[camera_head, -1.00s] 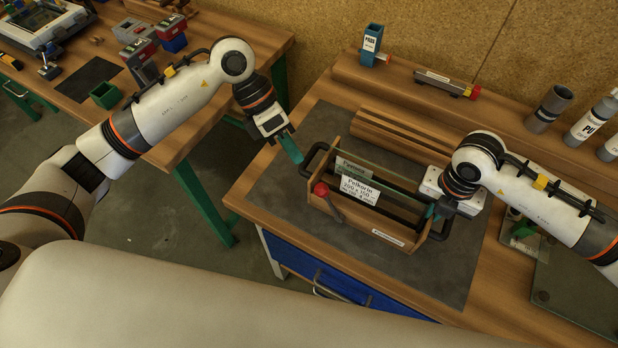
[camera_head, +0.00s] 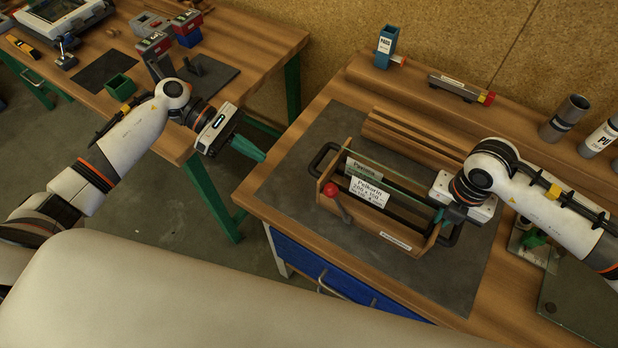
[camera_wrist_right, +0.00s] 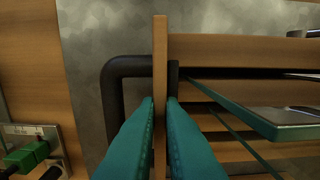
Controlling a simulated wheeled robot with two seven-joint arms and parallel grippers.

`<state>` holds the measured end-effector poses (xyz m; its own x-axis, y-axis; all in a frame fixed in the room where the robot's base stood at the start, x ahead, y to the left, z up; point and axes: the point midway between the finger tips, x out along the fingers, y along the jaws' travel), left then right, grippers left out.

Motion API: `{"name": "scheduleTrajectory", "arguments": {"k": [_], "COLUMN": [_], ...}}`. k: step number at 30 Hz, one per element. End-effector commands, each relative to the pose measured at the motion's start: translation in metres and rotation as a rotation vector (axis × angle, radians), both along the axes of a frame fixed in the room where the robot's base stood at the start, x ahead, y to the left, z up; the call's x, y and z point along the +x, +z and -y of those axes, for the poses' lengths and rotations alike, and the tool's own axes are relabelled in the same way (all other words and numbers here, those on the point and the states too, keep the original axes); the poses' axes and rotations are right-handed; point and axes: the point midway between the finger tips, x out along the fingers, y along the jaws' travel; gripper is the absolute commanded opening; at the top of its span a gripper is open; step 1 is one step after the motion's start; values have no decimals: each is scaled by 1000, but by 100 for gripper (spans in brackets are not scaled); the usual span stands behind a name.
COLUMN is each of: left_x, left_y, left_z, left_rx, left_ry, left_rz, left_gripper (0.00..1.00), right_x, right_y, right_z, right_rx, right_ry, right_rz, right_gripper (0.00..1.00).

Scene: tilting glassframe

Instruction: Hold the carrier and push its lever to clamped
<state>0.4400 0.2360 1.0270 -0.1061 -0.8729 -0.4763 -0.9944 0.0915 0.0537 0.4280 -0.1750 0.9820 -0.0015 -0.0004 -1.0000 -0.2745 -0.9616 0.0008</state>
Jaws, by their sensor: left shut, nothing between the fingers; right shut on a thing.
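The carrier (camera_head: 368,225) is an open wooden box on the grey mat, with glass panes (camera_head: 405,181) upright inside and a black handle at each end. Its lever (camera_head: 340,207) has a red knob (camera_head: 330,189) and is at the front left of the carrier, slanting down to the right. My right gripper (camera_head: 446,214) is shut on the carrier's right end board. In the right wrist view its teal fingers (camera_wrist_right: 160,110) press both faces of that board (camera_wrist_right: 160,60). My left gripper (camera_head: 259,155) is shut and empty in the air, left of the carrier and apart from it.
Ribbed wooden blocks (camera_head: 410,147) lie behind the carrier. A shelf holds a blue holder (camera_head: 386,46), a level-like tool (camera_head: 460,88) and tubes. A second bench (camera_head: 250,38) stands at left, across a gap. A green clamp fixture (camera_head: 533,240) sits right.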

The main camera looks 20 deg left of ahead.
Motion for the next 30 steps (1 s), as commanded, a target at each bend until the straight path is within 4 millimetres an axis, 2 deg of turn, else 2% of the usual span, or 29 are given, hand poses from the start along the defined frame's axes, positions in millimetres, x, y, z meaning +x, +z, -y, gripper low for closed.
{"name": "scheduleTrajectory", "arguments": {"k": [8,13,26,30], "left_x": [0,-2,-12,-13], "left_y": [0,-7,-48,-41], "left_z": [1,14,91,110], "left_rx": [1,-2,-3,-1], "left_ry": [0,-3,-2,-2], "left_rz": [-1,-3,-4,1], "left_gripper": [0,0,0,0], "right_x": [1,1,1,1], "right_y": [1,1,1,1], "right_z": [0,0,0,0], "right_rx": [1,1,1,1], "right_ry": [0,0,0,0], "right_rz": [3,3,3,3], "right_gripper": [0,0,0,0]}}
